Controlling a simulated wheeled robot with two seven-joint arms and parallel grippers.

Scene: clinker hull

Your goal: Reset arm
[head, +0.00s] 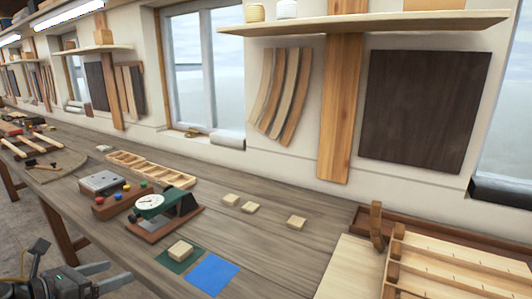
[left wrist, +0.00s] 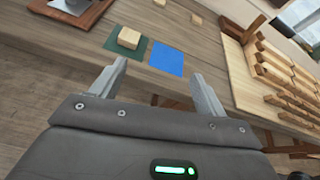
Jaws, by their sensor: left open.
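My left gripper (head: 98,276) shows at the lower left of the head view, off the front edge of the workbench. In the left wrist view its two fingers (left wrist: 158,88) are spread apart with nothing between them. Beyond the fingertips are a green square (left wrist: 124,38) with a light wooden block (left wrist: 132,33) on it, and a blue square (left wrist: 167,61). The head view also shows the green square (head: 172,265), its block (head: 181,250) and the blue square (head: 212,275) on the bench. My right gripper is in neither view.
The workbench (head: 270,240) runs along the wall. Several loose wooden blocks (head: 250,207) lie farther back. A slotted wooden rack (head: 450,265) fills the right end. Bare bench lies between.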

